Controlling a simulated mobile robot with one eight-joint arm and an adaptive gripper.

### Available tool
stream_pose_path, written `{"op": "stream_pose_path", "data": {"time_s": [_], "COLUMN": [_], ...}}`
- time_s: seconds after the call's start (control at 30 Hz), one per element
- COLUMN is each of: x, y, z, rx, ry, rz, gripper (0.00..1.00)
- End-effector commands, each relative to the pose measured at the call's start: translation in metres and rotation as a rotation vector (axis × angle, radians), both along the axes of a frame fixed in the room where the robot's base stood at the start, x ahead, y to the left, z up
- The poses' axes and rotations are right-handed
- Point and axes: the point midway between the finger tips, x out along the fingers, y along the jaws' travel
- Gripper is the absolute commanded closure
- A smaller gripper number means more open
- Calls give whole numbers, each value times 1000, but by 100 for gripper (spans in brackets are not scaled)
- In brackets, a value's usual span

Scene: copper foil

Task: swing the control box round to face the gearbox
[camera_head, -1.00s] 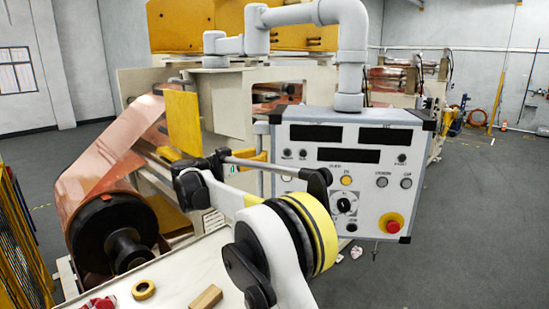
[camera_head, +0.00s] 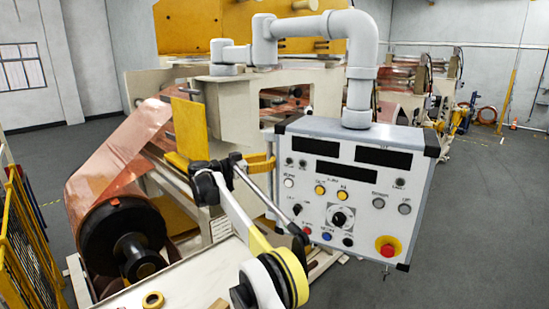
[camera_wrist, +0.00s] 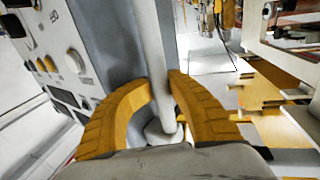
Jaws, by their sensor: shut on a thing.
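The control box (camera_head: 350,185) is a pale panel with dark displays, knobs and a red button on yellow. It hangs from a thick grey pipe arm (camera_head: 361,80), its face towards the head camera and angled. My gripper (camera_head: 262,162) has yellow fingers at the box's left side, partly hidden behind my arm. In the wrist view my gripper (camera_wrist: 165,95) is shut around an upright pale bar, the handle (camera_wrist: 152,45), beside the box's face (camera_wrist: 50,55). I cannot tell for sure which machine part is the gearbox.
A machine with copper foil (camera_head: 115,150) on a dark roll (camera_head: 122,235) stands at the left. A large yellow housing (camera_head: 205,30) is behind. The grey floor (camera_head: 480,220) at the right is clear.

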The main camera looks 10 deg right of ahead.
Motion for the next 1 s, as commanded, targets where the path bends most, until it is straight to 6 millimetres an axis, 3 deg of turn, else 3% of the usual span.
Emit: {"op": "stream_pose_path", "data": {"time_s": [0.43, 0.47, 0.5, 0.53, 0.83, 1.0], "x": [2, 3, 2, 2, 1, -2], "y": [6, 6, 6, 6, 3, 13], "z": [4, 4, 4, 3, 2, 1], "rx": [-7, -7, -6, -6, -3, -2], "ry": [-2, -2, -2, -2, -1, -1], "rz": [15, 16, 15, 14, 7, 7], "gripper": [100, 76, 64, 59, 59, 59]}}
